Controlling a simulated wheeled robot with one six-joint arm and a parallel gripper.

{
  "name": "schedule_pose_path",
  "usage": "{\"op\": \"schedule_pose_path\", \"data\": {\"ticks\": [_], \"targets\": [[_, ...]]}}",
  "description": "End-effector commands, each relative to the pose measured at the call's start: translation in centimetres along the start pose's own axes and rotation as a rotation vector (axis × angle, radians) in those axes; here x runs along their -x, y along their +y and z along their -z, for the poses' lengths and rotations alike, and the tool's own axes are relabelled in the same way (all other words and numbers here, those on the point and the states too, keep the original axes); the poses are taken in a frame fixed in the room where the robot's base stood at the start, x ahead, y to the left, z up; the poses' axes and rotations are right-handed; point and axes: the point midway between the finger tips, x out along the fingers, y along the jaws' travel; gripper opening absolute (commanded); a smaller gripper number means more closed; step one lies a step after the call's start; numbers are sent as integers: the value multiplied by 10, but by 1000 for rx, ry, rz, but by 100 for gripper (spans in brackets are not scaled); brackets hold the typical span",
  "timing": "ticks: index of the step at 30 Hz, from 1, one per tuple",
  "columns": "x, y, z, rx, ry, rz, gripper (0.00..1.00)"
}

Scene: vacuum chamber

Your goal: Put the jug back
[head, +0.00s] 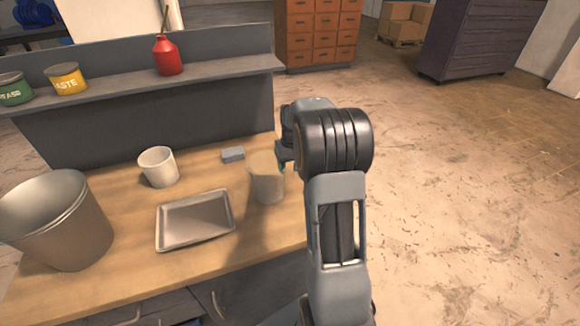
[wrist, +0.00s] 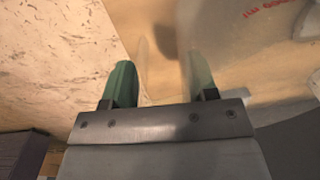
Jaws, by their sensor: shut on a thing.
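The jug (head: 267,180) is a pale, see-through vessel at the right end of the wooden worktop, and it looks upright. I cannot tell whether its base touches the top. My gripper (head: 283,156) is at its upper right side, partly hidden by my arm, and is shut on the jug. In the wrist view the green fingertips of my gripper (wrist: 158,72) stand apart, with the clear jug wall (wrist: 225,60) over the right one. Red marks show on the jug there. The exact part gripped is unclear.
A metal tray (head: 194,247), a white cup (head: 158,167), a small grey block (head: 233,154) and a large metal bucket (head: 62,262) stand on the worktop (head: 262,240). The shelf (head: 130,93) behind holds a red oil can (head: 167,56), a yellow tin (head: 67,79) and a green tin (head: 14,89). Open floor lies right.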

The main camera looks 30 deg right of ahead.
Motion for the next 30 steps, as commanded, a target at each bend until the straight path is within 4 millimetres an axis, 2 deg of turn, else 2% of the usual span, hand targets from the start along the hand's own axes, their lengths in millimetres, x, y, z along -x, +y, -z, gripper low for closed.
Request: {"op": "schedule_pose_path", "data": {"ticks": [14, 15, 22, 30], "targets": [[-8, 0, 0, 0, 1, 0, 9], [-8, 0, 0, 0, 1, 0, 56], [-7, 0, 0, 0, 0, 0, 78], [-5, 0, 0, 0, 1, 0, 79]]}}
